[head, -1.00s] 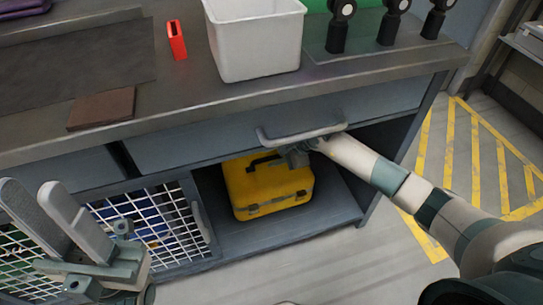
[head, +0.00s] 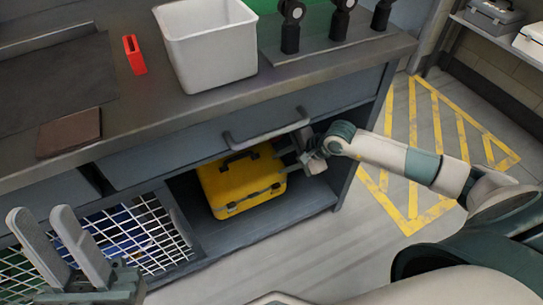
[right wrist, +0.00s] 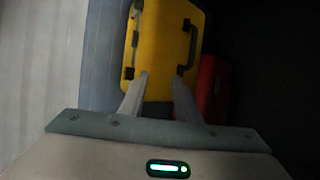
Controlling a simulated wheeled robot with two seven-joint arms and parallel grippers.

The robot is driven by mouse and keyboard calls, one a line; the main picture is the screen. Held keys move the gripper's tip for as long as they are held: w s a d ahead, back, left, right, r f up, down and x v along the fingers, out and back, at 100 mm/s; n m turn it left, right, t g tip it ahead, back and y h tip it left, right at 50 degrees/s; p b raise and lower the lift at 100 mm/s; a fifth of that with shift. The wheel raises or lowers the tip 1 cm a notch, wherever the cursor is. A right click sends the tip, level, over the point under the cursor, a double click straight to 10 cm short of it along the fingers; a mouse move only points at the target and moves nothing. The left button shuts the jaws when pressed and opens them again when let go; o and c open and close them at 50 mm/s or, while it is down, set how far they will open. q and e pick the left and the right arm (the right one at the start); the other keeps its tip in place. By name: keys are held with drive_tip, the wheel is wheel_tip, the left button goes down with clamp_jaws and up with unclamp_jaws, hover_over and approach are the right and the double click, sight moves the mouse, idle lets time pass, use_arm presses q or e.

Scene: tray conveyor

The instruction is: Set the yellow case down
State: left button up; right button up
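The yellow case (head: 235,187) with a dark handle and latches sits on the shelf of the open bay under the counter. It also fills the upper middle of the right wrist view (right wrist: 162,40). My right gripper (head: 280,165) is at the case's right side in the head view. In the right wrist view its fingers (right wrist: 160,76) are spread, with yellow between and beyond the tips, clear of the handle. Whether the fingertips touch the case I cannot tell. My left gripper (head: 52,212) is open and empty at the lower left, in front of the wire-mesh door.
A drawer handle (head: 268,132) juts out above the bay. The mesh door (head: 140,235) is left of the case. A red object (right wrist: 213,88) is beside the case in the right wrist view. A white bin (head: 210,50) stands on the counter. Yellow-striped floor (head: 425,150) lies right.

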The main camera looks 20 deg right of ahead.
drive_tip(key=shift+s+d, duration=0.15)
drive_tip(key=shift+s, duration=0.1)
idle(0.4)
